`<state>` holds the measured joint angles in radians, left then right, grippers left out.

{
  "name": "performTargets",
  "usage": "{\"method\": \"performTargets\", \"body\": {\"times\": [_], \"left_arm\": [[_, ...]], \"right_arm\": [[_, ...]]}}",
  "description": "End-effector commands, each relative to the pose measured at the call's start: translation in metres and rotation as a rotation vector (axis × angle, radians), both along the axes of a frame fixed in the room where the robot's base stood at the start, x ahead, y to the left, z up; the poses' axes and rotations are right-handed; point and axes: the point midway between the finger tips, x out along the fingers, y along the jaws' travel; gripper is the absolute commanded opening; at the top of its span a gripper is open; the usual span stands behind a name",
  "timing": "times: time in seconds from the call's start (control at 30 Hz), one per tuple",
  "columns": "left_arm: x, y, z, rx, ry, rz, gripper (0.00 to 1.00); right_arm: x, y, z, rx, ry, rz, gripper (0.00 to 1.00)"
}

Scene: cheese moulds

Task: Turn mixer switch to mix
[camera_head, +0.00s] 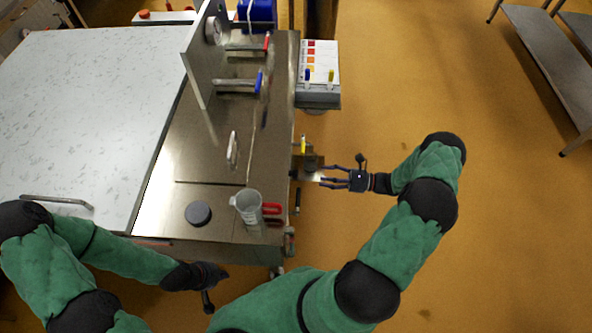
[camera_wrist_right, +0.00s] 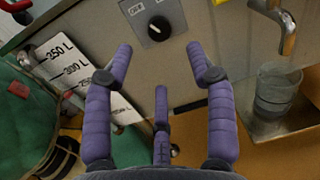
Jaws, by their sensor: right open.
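The mixer switch (camera_wrist_right: 158,28) is a round black knob with a small white mark, on a grey panel in the right wrist view. An "OFF" label (camera_wrist_right: 133,9) sits at its upper left, and a second label at its upper right is cut off. The white mark seems to lean toward OFF. My right gripper (camera_wrist_right: 158,62) is open and empty, its purple fingers below and either side of the knob, seemingly not touching it. In the head view my right gripper (camera_head: 326,176) points left at the machine's side. My left gripper (camera_head: 207,287) hangs by the front edge; its fingers are unclear.
A measuring scale strip (camera_wrist_right: 80,72) is left of the switch. A metal spout (camera_wrist_right: 287,28) and a cup (camera_wrist_right: 275,95) on a small shelf are at right. A jug (camera_head: 248,205) and a dark disc (camera_head: 198,213) stand on the metal top.

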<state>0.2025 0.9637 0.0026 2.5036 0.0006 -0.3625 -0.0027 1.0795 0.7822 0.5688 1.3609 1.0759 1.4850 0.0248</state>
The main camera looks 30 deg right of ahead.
Motion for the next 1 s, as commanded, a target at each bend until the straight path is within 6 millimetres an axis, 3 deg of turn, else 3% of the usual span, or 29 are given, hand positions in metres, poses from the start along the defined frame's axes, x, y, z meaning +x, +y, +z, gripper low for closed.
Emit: {"method": "performTargets", "body": {"times": [0.3, 0.5, 0.97, 1.0], "left_arm": [[0.000, 0.000, -0.013, 0.000, 0.000, 0.000, 0.00], [0.000, 0.000, -0.018, 0.000, 0.000, 0.000, 0.00], [0.000, 0.000, -0.019, 0.000, -0.001, 0.000, 0.00], [0.000, 0.000, -0.019, 0.000, -0.001, 0.000, 0.00]], "right_arm": [[0.033, 0.047, -0.002, -0.001, 0.001, 0.006, 0.56], [0.048, 0.068, -0.001, -0.002, 0.001, 0.006, 0.56], [0.054, 0.077, 0.000, -0.002, 0.003, 0.003, 0.56], [0.054, 0.077, 0.000, -0.002, 0.003, 0.003, 0.48]]}}
